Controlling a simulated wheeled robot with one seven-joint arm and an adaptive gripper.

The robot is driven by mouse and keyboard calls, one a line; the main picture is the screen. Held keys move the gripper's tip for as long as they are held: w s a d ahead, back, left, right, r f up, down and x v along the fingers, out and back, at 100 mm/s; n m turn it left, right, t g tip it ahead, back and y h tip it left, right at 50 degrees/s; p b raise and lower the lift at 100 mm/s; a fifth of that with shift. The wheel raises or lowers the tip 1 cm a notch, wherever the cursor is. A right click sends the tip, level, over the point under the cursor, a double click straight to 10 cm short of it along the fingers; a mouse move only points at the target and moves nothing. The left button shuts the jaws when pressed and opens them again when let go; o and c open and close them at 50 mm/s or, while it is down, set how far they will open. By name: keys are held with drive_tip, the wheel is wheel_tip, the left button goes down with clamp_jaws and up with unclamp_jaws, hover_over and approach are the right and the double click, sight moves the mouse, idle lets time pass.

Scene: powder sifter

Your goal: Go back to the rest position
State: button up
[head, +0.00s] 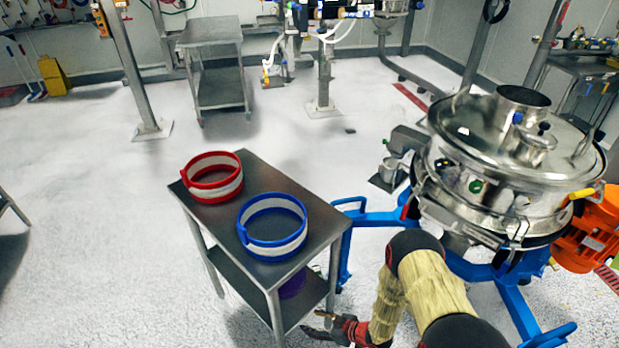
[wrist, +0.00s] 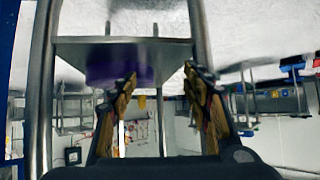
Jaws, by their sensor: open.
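My arm reaches in from the bottom right of the head view, bent at a black joint. My gripper (head: 318,326) is low, beside the front right leg of the small steel table (head: 247,176). In the wrist view my gripper (wrist: 158,82) is open, its two fingers apart with nothing between them. Beyond the fingers is the table's underside and a purple item (wrist: 112,62), blurred. The purple item also shows on the lower shelf in the head view (head: 292,284), partly hidden by the tabletop.
A red ring (head: 206,194) and a blue ring (head: 246,247) lie on the tabletop. The steel sifter (head: 490,165) on its blue frame (head: 374,218) stands close at the right, with an orange motor (head: 590,232). A steel cart (head: 221,88) stands further back.

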drive_tip(key=s+d+f+m+g+h, duration=0.2)
drive_tip(key=s+d+f+h, duration=0.25)
drive_tip(key=d, duration=0.45)
drive_tip(key=s+d+r+m+g+h, duration=0.1)
drive_tip(key=d+r+m+g+h, duration=0.15)
drive_tip(key=d+r, duration=0.65)
drive_tip(key=s+d+r+m+g+h, duration=0.1)
drive_tip(key=s+d+r+m+h, duration=0.2)
drive_tip(key=r, duration=1.2)
drive_tip(key=s+a+r+m+t+p, duration=0.1)
drive_tip(key=s+r, duration=0.3)
drive_tip(key=r, duration=0.9)
drive_tip(key=s+a+r+m+t+p, duration=0.1)
drive_tip(key=s+r, duration=0.3)
drive_tip(key=r, duration=0.9)
drive_tip(key=s+a+r+m+t+p, duration=0.1)
drive_tip(key=s+a+r+t, duration=0.1)
drive_tip(key=r, duration=1.1)
drive_tip(key=s+t, duration=0.1)
drive_tip(key=s, duration=0.1)
drive_tip(key=shift+s+r+m+y, duration=0.15)
drive_tip(key=shift+s+m+y, duration=0.15)
drive_tip(key=shift+m+y, duration=0.1)
